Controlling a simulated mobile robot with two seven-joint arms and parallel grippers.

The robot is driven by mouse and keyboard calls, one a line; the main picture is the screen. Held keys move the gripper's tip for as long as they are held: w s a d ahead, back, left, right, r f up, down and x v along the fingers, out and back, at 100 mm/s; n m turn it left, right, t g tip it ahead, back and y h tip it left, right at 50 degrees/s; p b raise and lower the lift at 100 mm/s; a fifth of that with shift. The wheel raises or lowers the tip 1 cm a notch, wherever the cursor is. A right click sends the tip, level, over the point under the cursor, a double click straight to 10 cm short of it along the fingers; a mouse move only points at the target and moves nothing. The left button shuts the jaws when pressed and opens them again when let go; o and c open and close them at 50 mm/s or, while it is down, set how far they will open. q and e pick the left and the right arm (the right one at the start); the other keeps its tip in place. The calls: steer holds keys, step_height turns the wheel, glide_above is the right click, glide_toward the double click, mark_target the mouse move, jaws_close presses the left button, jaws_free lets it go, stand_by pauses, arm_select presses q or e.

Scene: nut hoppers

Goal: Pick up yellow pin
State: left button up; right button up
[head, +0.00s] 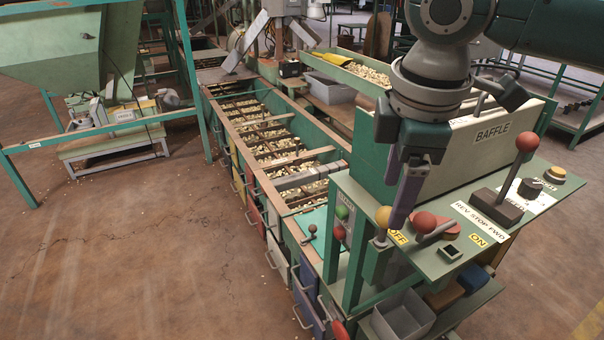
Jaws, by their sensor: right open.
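The yellow pin (383,217) shows its round yellow head at the front left corner of the green control panel (540,185). Its shank points down towards a green bracket, and I cannot tell how deep it sits. My right gripper (398,188) comes down from above with its fingers apart, and its tips are just above and beside the yellow head. I cannot tell whether a finger touches it. Nothing shows between the fingers. My left gripper is not in view.
A taller red-knobbed lever (526,142) is farther right. A grey bin (403,314) sits below.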

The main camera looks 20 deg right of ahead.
mark_target(388, 210)
steer(key=f, duration=0.2)
steer(key=f+b, duration=0.1)
steer(key=f, duration=0.1)
steer(key=w+f, duration=0.1)
steer(key=shift+d+f, duration=0.1)
steer(key=shift+f, duration=0.3)
jaws_close()
